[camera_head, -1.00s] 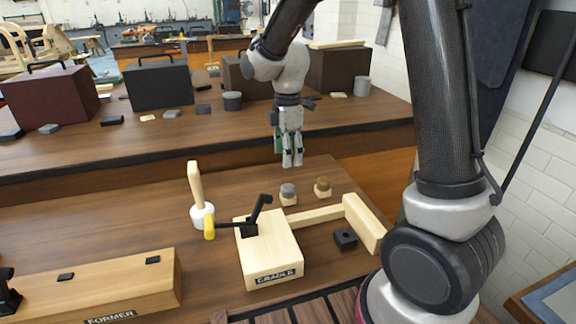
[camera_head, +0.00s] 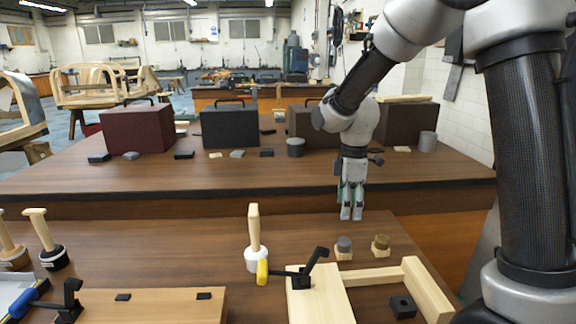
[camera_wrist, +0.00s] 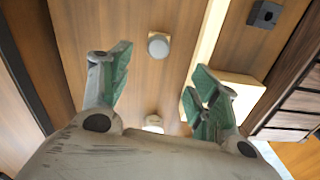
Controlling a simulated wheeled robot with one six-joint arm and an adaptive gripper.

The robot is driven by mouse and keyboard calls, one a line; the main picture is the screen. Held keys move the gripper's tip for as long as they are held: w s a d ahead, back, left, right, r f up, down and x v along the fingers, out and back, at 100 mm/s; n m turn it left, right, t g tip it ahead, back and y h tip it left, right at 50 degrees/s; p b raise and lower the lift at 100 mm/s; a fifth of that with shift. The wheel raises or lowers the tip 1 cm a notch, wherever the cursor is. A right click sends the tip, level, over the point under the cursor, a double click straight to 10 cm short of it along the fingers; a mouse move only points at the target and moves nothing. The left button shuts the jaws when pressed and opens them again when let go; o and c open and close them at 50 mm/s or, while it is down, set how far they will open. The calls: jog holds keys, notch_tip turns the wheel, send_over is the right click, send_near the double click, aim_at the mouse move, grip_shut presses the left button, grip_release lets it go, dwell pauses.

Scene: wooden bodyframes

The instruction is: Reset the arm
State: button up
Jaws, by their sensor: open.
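My gripper (camera_head: 351,212) hangs pointing down from the bent arm in the head view, above the back part of the near table. In the wrist view its two green-lined fingers (camera_wrist: 155,88) are spread apart with nothing between them. Two small wooden blocks with round tops, one grey (camera_head: 344,247) and one brown (camera_head: 381,246), stand on the table below and in front of it. A round grey top (camera_wrist: 158,45) also shows in the wrist view beyond the fingers. The gripper touches nothing that I can see.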

jog(key=s+d+r+m+t, duration=0.1)
jog(key=s+d+r+m, duration=0.3)
jog(key=s, duration=0.4)
jog(key=s+d+r+m+t, duration=0.2)
jog(key=s+d+r+m, duration=0.3)
jog(key=s+m, duration=0.2)
jog(key=s+d+r+m+t, duration=0.1)
jog(key=s+d+r+m, duration=0.3)
jog(key=s, duration=0.4)
jog(key=shift+s+d+r+m+t, duration=0.3)
jog(key=shift+s+d+r+m, duration=0.1)
jog(key=shift+d+m, duration=0.4)
